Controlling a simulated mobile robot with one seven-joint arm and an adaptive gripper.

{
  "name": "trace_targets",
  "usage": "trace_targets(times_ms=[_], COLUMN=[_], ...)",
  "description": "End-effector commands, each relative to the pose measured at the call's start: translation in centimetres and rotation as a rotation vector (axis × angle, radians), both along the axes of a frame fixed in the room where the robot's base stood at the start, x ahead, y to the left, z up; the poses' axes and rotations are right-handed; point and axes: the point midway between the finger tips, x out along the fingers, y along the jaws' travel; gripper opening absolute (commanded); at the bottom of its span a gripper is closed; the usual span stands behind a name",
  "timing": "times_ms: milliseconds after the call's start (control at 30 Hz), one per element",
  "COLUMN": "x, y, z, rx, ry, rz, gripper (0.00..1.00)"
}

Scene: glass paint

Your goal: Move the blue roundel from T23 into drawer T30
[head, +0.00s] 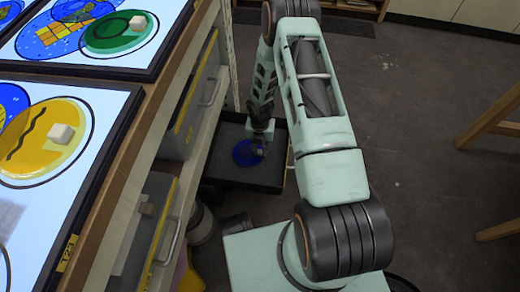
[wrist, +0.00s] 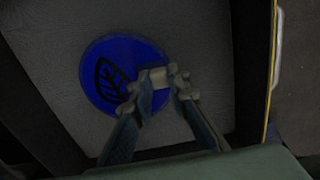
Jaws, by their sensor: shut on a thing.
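The blue roundel (head: 247,153) is a dark blue disc low over or on the grey floor of an open drawer (head: 222,166). In the wrist view the roundel (wrist: 104,65) shows a black leaf drawing, and the drawer floor (wrist: 205,45) spreads around it. My gripper (wrist: 166,82) is shut on the pale knob (wrist: 158,76) at the roundel's right side. In the head view my gripper (head: 258,148) reaches down inside the drawer's walls. I cannot tell whether the roundel touches the floor. The panel marked T23 (head: 68,253) lies at the left. The open drawer's label is not readable.
Shut drawers (head: 156,225) with handles line the cabinet beside the open one. A yellow glass roundel (head: 45,140) and a green one (head: 118,33) lie on lit panels. A wooden stand (head: 495,120) is at the right. Grey floor (head: 420,120) between is clear.

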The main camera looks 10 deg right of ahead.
Motion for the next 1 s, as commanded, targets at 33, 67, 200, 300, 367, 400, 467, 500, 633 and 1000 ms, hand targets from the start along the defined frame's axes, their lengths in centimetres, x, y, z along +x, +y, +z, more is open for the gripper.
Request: trace_targets(times_ms=[33,67,200,300,367,400,467,500,633,1000], x=[0.0,0.0,0.0,0.0,-0.01,-0.01,-0.01,-0.01,-0.01,-0.01], y=[0.01,0.02,0.05,0.07,0.06,0.06,0.06,0.06,0.05,0.05], z=[-0.04,-0.08,-0.25,-0.19,-0.18,-0.18,-0.18,-0.18,-0.22,-0.59], rx=[0.0,0.0,0.001,0.0,0.0,0.0,0.0,0.0,0.0,0.0], ry=[0.0,0.0,0.0,0.0,0.0,0.0,0.0,0.0,0.0,0.0], rz=[0.0,0.0,0.0,0.0,0.0,0.0,0.0,0.0,0.0,0.0], gripper=[0.0,0.0,0.0,0.0,0.0,0.0,0.0,0.0,0.0,0.0])
